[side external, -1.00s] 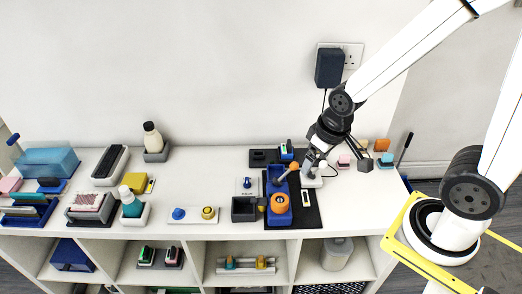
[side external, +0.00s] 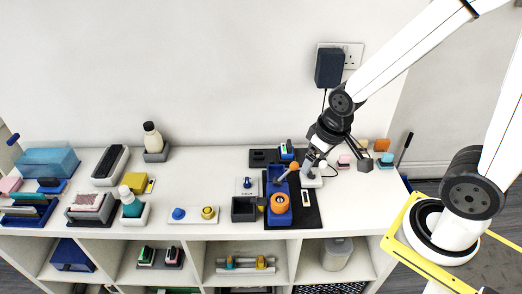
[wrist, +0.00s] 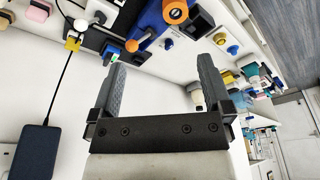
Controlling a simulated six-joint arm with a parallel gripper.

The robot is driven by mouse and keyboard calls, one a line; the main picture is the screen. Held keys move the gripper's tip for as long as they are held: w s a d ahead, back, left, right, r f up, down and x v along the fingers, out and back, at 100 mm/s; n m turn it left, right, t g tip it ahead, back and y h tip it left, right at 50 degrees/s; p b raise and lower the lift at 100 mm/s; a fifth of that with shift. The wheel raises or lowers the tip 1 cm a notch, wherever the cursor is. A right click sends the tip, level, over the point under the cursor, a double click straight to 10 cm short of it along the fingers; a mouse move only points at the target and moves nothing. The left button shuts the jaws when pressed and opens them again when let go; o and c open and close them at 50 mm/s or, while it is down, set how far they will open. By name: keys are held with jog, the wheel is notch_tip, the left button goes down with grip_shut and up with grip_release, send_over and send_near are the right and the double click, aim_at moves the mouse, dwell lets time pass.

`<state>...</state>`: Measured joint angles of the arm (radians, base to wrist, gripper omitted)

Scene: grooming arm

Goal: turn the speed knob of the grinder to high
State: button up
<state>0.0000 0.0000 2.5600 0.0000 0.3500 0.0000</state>
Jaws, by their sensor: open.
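A blue device (side external: 278,186) with an orange round part at its near end and an orange-tipped lever stands on a dark mat. It also shows at the top of the wrist view (wrist: 153,20). A small white unit (side external: 311,178) stands to its right, partly behind my gripper. I cannot tell for certain which of these is the grinder, and no speed marking is readable. My gripper (side external: 338,163) is above the right end of the worktop, open and empty. In the wrist view its fingers (wrist: 161,66) are wide apart, with nothing between them.
A white plate with a blue and a yellow knob (side external: 193,215) lies left of the blue device. A black adapter (side external: 329,68) is plugged into the wall, its cord hanging behind my gripper. Small coloured blocks (side external: 382,145) stand at the right.

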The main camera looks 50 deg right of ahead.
jog(key=shift+w, duration=0.1)
jog(key=c, duration=0.6)
jog(key=w+f+n, duration=0.4)
jog(key=w+n, duration=0.3)
jog(key=n, duration=0.1)
jog(key=w+f+n+g, duration=0.1)
jog(key=w+f+n, duration=0.4)
jog(key=w+n, duration=0.2)
jog(key=w+f+n+g, duration=0.1)
jog(key=w+f+n, duration=0.4)
jog(key=w+n, duration=0.3)
jog(key=shift+a+f+n, duration=0.1)
jog(key=shift+a+n, duration=0.1)
jog(key=shift+n, duration=0.45)
jog(key=shift+a+n, duration=0.15)
jog(key=shift+n, duration=0.5)
jog(key=shift+w+f+n+g, duration=0.3)
jog(key=shift+w+f+n, duration=0.15)
jog(key=shift+f+n, duration=0.2)
